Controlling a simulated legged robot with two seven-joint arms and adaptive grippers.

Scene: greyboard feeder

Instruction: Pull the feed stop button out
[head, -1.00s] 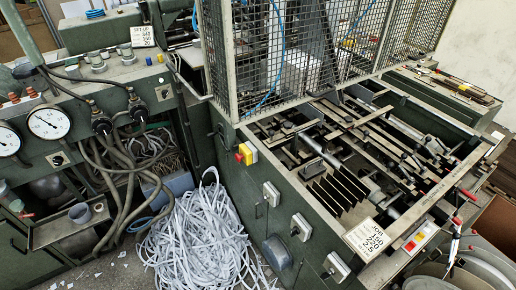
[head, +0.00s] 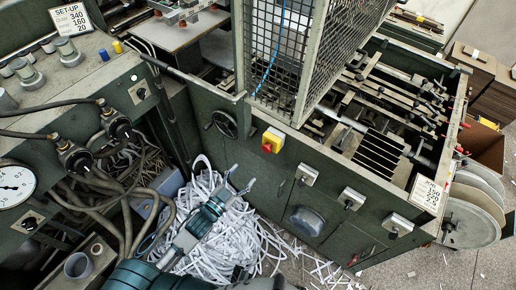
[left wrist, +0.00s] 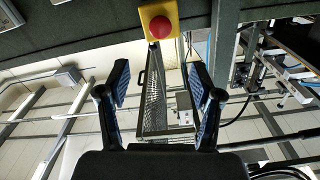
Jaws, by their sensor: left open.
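The feed stop button is a red knob (head: 267,147) on a yellow box (head: 277,136), mounted on the green machine's front below the cage. In the left wrist view the red button (left wrist: 161,27) shows at the top centre on its yellow box (left wrist: 147,12). My left gripper (head: 242,177) is below and slightly left of the button in the head view, above the paper strips. Its two fingers are spread and empty, and apart from the button. In the left wrist view the open fingers (left wrist: 159,84) are below the button in the picture. My right gripper is not in view.
A black handwheel (head: 225,123) is left of the button. Grey switch boxes (head: 307,174) sit to its right on the same panel. A wire cage (head: 290,45) rises above. A heap of white paper strips (head: 255,245) covers the floor below.

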